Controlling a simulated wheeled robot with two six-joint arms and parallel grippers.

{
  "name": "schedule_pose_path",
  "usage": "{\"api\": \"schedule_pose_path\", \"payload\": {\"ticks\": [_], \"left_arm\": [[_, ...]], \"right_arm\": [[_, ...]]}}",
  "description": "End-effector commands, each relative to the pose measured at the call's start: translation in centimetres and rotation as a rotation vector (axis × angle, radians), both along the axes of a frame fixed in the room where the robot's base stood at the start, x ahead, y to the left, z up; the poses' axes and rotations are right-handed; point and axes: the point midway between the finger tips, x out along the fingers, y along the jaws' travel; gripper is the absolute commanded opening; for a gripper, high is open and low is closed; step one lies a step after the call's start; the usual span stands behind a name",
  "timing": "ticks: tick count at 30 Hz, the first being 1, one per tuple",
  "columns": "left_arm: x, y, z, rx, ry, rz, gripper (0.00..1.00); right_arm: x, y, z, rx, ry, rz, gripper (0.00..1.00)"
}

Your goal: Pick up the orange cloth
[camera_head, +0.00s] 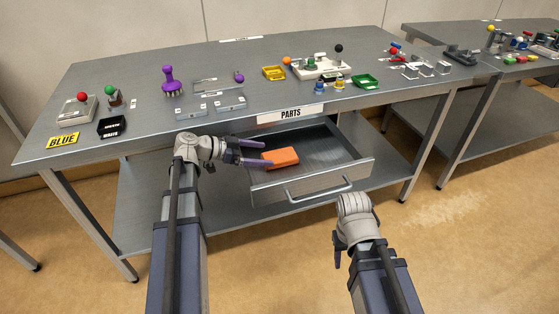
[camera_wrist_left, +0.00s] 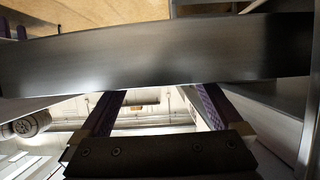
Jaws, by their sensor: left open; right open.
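The orange cloth (camera_head: 281,157) is a folded, block-like piece lying in the left part of the open drawer (camera_head: 318,187). My left gripper (camera_head: 265,154) is at the drawer's left side, its purple fingers apart and pointing right, with their tips beside the cloth's left end. I cannot tell whether they touch it. The left wrist view shows the two fingers (camera_wrist_left: 160,90) apart with a grey metal panel (camera_wrist_left: 160,52) across their tips; no cloth shows there. My right gripper (camera_head: 340,254) is in front of the drawer's right side, empty, its fingers mostly hidden by its wrist.
The drawer is pulled out under the metal table (camera_head: 250,60), below a PARTS label (camera_head: 291,113). Its handle (camera_head: 318,190) faces me. Knobs, trays and small parts stand on the tabletop. A lower shelf (camera_head: 140,215) runs beneath. The floor right of the drawer is clear.

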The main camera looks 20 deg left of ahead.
Motion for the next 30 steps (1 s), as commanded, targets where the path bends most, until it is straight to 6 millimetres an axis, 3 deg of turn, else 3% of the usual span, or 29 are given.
{"api": "schedule_pose_path", "payload": {"ticks": [5,15,21,30], "left_arm": [[0.3,-0.6,-0.4,0.001,0.0,-0.002,1.0],[2.3,-4.0,-2.2,0.0,0.001,-0.002,1.0],[2.4,-4.1,-2.1,0.0,0.001,0.0,1.0],[2.4,-4.1,-2.1,0.0,0.001,0.0,0.69]], "right_arm": [[0.0,0.0,-0.4,-0.001,0.0,0.0,0.5],[0.0,-0.1,-2.2,-0.004,-0.001,0.001,0.5],[0.0,-0.1,-2.1,-0.004,-0.001,0.001,0.5],[0.0,-0.1,-2.1,-0.004,-0.001,0.001,0.5]]}}
